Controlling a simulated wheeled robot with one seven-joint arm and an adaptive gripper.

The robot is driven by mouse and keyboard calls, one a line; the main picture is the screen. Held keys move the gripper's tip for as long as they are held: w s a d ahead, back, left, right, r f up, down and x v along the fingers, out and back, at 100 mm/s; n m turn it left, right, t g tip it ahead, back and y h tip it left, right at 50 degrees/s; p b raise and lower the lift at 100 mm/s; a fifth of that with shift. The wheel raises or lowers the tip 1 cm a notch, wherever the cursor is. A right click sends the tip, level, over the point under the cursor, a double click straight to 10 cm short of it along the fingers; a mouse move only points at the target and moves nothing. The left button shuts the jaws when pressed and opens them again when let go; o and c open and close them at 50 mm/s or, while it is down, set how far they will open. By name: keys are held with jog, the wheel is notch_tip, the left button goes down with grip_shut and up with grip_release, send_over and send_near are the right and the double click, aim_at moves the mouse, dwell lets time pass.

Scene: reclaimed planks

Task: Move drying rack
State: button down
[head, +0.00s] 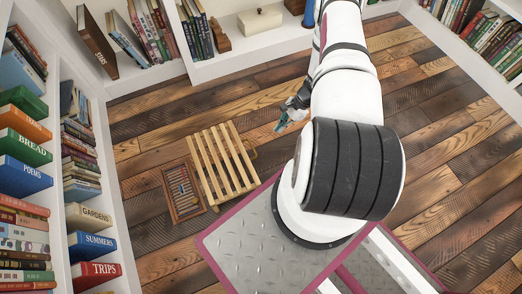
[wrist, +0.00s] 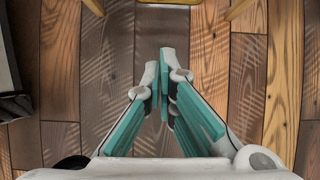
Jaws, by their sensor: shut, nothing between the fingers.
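The drying rack (head: 223,163) is a pale wooden frame with several parallel slats. It stands on the plank floor left of my arm in the head view, with a small loop at its right side. My gripper (head: 281,125) is to the right of the rack and apart from it, its teal-padded fingers pointing down-left. In the wrist view my gripper (wrist: 163,78) has its fingertips drawn together with nothing between them. Pale wooden pieces at the top edge of the wrist view look like parts of the rack, mostly cut off.
Bookshelves line the left, back and right. A cream box (head: 259,21) sits on the back shelf. A dark object (wrist: 12,106) is at the wrist view's left edge. Floor behind the rack is clear.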

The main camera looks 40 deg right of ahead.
jog(key=a+r+b+x, duration=0.1)
jog(key=b+x, duration=0.3)
jog(key=x, duration=0.9)
jog(key=shift+a, duration=0.75)
jog(key=shift+a+r, duration=0.1)
